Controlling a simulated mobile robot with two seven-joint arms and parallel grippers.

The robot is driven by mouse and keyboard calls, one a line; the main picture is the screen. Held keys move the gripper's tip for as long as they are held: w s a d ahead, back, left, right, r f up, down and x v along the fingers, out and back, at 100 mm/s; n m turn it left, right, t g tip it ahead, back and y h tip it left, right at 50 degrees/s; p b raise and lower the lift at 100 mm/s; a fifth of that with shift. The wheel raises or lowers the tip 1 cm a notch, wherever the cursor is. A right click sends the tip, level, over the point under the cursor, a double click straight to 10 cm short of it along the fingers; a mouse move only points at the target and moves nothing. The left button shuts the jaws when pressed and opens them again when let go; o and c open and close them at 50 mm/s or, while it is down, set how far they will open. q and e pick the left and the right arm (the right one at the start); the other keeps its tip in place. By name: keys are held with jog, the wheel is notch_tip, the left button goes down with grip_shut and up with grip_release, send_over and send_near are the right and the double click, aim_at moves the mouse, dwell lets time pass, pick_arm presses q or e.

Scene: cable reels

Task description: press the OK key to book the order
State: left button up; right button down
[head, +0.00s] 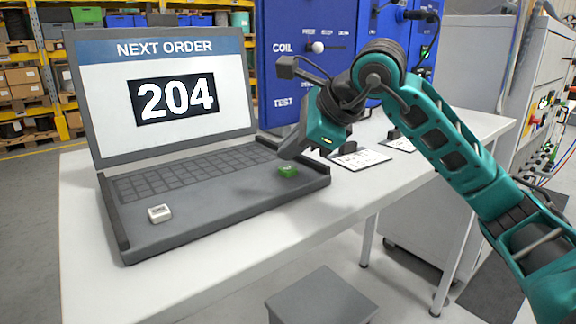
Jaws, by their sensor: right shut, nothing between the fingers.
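A grey laptop (215,203) stands open on a white table. Its screen (165,90) reads "NEXT ORDER" and "204". A green key (288,171) sits at the right front of the laptop deck; any label on it is too small to read. A white key (160,213) with small dark lettering sits at the left front. My right gripper (287,153) is shut and empty, its tip just above and behind the green key; I cannot tell whether they touch. My left gripper is not in view.
A blue panel (300,80) marked "COIL" and "TEST" stands behind the laptop. White papers (362,158) lie to its right. A grey box-shaped top (322,298) is below the table's front edge. The white table (250,245) is clear in front of the laptop.

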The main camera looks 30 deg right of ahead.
aim_at(292, 170)
notch_tip(292, 170, up, 5)
jog(key=p, duration=0.4)
jog(key=shift+r+p, duration=0.1)
jog(key=shift+p, duration=0.2)
dwell(0.6)
